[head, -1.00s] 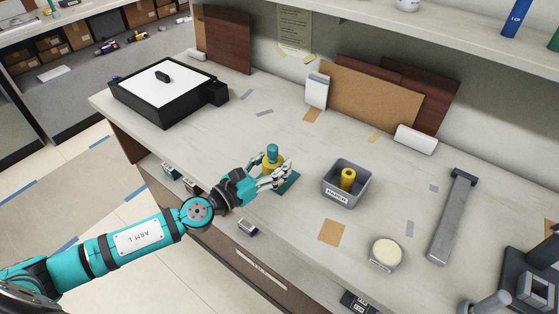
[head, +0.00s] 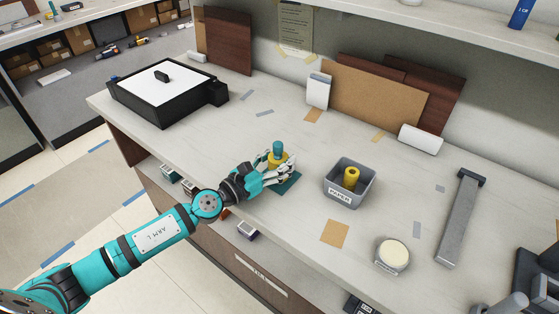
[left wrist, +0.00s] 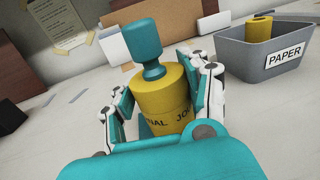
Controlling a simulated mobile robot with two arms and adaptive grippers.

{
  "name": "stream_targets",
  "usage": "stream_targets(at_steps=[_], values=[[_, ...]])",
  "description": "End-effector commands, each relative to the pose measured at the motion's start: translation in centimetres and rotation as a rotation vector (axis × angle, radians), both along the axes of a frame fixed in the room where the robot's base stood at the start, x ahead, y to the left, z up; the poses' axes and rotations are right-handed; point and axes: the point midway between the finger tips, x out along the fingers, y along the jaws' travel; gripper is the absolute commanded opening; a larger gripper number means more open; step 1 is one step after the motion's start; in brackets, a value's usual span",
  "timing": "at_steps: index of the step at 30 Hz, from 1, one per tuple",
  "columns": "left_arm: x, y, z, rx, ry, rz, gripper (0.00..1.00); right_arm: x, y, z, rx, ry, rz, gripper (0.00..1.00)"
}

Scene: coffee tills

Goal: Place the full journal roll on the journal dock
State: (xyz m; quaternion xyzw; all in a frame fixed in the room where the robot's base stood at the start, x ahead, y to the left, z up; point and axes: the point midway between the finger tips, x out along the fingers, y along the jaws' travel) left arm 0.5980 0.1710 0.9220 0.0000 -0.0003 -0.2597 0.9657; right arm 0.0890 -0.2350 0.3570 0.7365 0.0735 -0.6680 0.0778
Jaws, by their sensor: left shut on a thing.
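The yellow journal roll (head: 277,159) stands upright, with a teal neck and knob on top. In the left wrist view the roll (left wrist: 163,97) shows part of the word "JOURNAL" on its side. My left gripper (head: 277,167) is shut on it, with white-backed fingers on both sides; it also shows in the left wrist view (left wrist: 160,100). A flat teal plate (head: 290,183) lies at the roll's foot and may be the journal dock. The fingers hide the roll's base, so I cannot tell whether it touches the plate. My right gripper is not in view.
A grey bin (head: 347,194) labelled PAPER holds another yellow roll (head: 351,177), just right of the gripper. A black box (head: 163,92) stands at the back left. A round cream-topped container (head: 393,254) and a grey bar (head: 460,218) lie further right.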

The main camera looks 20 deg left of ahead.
Motion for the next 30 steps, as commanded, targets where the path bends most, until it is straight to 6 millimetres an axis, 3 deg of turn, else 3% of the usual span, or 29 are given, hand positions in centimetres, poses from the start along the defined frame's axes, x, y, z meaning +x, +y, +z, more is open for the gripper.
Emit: stream_targets(at_steps=[1, 2, 8, 19, 30], values=[[0.0, 0.0, -0.3, -0.001, -0.001, 0.0, 0.11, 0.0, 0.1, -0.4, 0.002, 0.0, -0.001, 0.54], [0.0, 0.0, -0.3, 0.0, 0.0, 0.0, 0.48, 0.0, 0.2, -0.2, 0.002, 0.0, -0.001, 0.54], [0.0, 0.0, -0.2, -0.001, 0.001, 0.0, 0.72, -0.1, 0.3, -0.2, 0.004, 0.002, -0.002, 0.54], [-0.2, 0.1, 0.2, 0.001, 0.002, 0.0, 0.72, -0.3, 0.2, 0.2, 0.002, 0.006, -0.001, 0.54], [-6.8, 4.0, -0.7, 0.004, 0.005, 0.0, 0.72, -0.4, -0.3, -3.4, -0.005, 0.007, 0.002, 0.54]])
